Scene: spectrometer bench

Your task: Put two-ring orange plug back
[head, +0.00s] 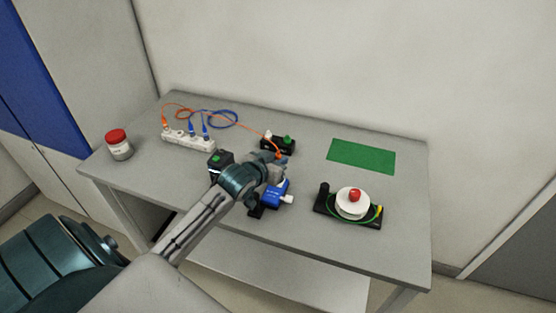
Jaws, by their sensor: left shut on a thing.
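My left gripper (279,162) reaches over the middle of the bench, shut on the orange plug (278,154) at the end of an orange cable (243,124). The plug is mostly hidden by the gripper, and its rings are too small to tell. The cable runs back in a loop to the white socket strip (188,143) at the left, where another orange plug (164,121) and blue plugs stand. A black box with green parts (290,146) is just behind the gripper; I cannot tell whether the plug touches it. My right gripper is not in view.
A blue device with a white end (275,194) is just in front of the gripper. A black box with a green top (215,165) is left of it. A black stand with a white disc and red knob (352,204), a green mat (362,156) and a red-lidded jar (119,145) stand apart.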

